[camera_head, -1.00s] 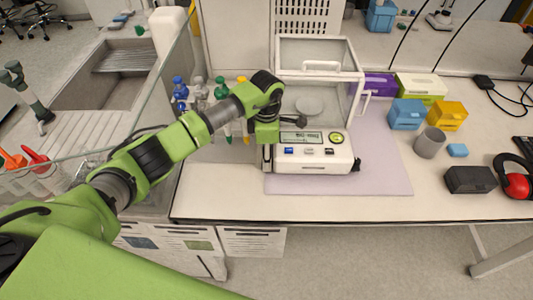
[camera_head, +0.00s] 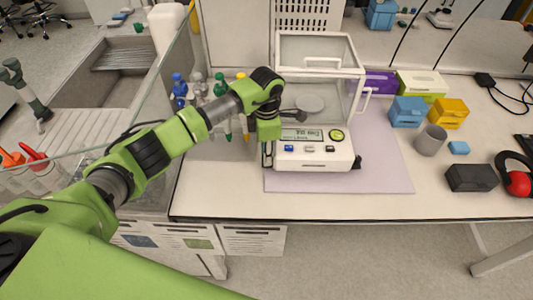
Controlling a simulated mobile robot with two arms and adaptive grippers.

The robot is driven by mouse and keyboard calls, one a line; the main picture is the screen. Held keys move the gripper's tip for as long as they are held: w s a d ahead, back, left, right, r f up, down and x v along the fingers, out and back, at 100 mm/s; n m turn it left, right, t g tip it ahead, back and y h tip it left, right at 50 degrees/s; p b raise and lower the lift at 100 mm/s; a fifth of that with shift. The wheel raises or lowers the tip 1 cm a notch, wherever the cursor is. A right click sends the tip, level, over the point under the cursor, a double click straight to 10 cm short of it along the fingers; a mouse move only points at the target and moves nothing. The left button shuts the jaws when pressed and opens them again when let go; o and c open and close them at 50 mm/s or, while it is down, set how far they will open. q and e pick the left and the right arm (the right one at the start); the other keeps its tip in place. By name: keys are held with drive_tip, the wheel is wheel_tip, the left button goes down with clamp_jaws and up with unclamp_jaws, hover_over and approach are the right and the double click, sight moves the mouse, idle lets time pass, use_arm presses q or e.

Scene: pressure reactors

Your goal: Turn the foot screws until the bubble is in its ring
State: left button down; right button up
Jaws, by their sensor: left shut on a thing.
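A white analytical balance (camera_head: 312,160) with a glass draft shield (camera_head: 317,52) stands on a pale mat on the bench. Its round bubble level (camera_head: 337,135) shows yellow-green at the right of the front panel; the bubble is too small to place. A dark foot screw (camera_head: 357,162) shows at the balance's front right corner. My left gripper (camera_head: 267,153) points down at the front left corner, shut on the left foot screw there, which the gripper hides. My right gripper is out of view.
Several wash bottles (camera_head: 200,90) stand behind my left arm. Blue (camera_head: 407,113) and yellow boxes, a grey cup (camera_head: 430,141), a black box (camera_head: 471,178) and red ear muffs (camera_head: 518,184) are at the right. The mat (camera_head: 385,178) is clear right of the balance.

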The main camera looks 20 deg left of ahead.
use_arm(q)
drive_tip(key=c, duration=1.8)
unclamp_jaws()
wheel_tip(320, 180, up, 12)
drive_tip(key=shift+r, duration=0.1)
